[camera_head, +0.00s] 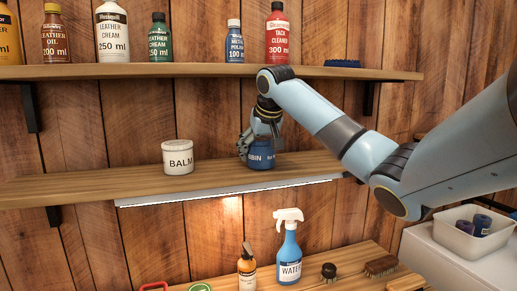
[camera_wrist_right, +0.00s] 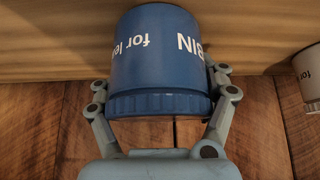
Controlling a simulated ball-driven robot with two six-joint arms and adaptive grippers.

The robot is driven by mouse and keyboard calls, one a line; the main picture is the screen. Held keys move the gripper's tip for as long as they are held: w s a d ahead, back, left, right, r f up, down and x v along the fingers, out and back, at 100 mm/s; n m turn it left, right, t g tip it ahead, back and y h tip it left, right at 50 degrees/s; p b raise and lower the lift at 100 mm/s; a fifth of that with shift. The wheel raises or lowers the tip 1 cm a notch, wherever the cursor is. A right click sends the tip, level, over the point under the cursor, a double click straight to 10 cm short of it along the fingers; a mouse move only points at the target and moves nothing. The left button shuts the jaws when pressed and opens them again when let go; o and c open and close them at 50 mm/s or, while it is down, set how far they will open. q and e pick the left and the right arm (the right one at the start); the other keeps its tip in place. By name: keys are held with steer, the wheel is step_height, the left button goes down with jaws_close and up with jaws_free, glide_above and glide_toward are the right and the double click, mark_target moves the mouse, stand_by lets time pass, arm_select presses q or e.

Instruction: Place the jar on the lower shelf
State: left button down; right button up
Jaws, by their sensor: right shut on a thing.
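A blue jar (camera_head: 262,158) with partly hidden white lettering is at the lower shelf (camera_head: 75,189), right of a white jar marked BALM (camera_head: 177,158). My right gripper (camera_head: 258,148) comes from above and is shut around the blue jar. In the right wrist view the blue jar (camera_wrist_right: 160,60) fills the middle, upside down in the picture, with a finger of my right gripper (camera_wrist_right: 160,108) on each side of its lid end. The jar's base is close to the shelf board (camera_wrist_right: 50,45); I cannot tell if it touches. My left gripper is not in view.
A white bin (camera_head: 465,238) stands at right. The lower shelf's left part is clear.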

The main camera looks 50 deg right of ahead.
mark_target(261, 138)
steer(key=o, duration=1.5)
steer(key=shift+f, duration=0.15)
steer(key=shift+w, duration=0.1)
steer(key=shift+a+r, duration=0.1)
steer(key=shift+r, duration=0.3)
steer(key=b+v, duration=0.2)
steer(key=v, duration=0.5)
steer(key=shift+f, duration=0.1)
